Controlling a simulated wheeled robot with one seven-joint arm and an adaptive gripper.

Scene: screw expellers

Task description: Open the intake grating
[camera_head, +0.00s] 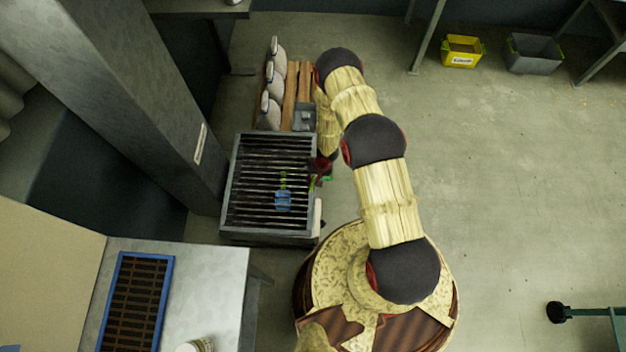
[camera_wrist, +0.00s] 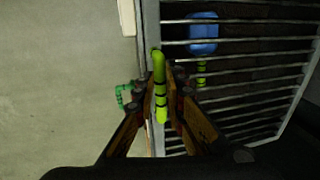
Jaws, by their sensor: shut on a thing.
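The intake grating (camera_head: 229,190) is a grey metal frame with many parallel bars, set over a dark opening in the head view. In the wrist view its bars and side frame (camera_wrist: 150,22) fill the right part. A yellow-green handle (camera_wrist: 159,75) stands at that side frame. My gripper (camera_wrist: 161,95) has its two fingers closed around this handle. In the head view my gripper (camera_head: 321,171) is at the grating's right edge, partly hidden by my arm. The grating looks flat over the opening; I cannot tell if it is slightly raised.
A blue object (camera_head: 283,200) with a yellow-green part shows at the grating, apparently below the bars. White sacks (camera_head: 276,80) and wooden boards (camera_head: 297,85) lie behind it. A grey column (camera_head: 150,90) stands left. A metal table (camera_head: 215,275) is front left.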

